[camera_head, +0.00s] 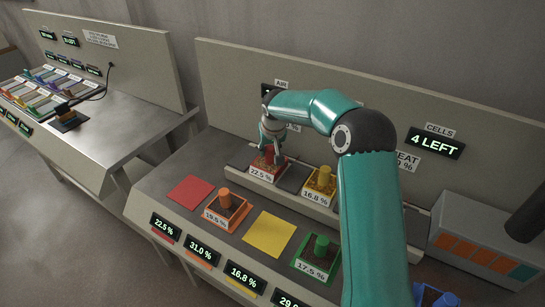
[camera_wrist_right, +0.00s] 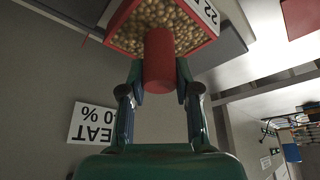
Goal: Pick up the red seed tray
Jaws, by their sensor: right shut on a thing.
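The red seed tray (camera_head: 258,172) is at the left of the raised rear ledge, with a 22.5 % label on its front. It is full of round tan seeds and has a red upright post, seen large in the right wrist view (camera_wrist_right: 159,60). My right gripper (camera_head: 271,146) reaches down from above and is shut on this post, one finger on each side. I cannot tell whether the tray rests on the ledge or is just clear of it. My left gripper is not in view.
A yellow tray (camera_head: 320,181) stands to the right on the ledge. In front are an orange tray (camera_head: 226,208), a green tray (camera_head: 317,256), and bare red (camera_head: 190,193) and yellow (camera_head: 269,234) pads. A back panel (camera_head: 225,90) rises behind. Another bench (camera_head: 125,130) stands left.

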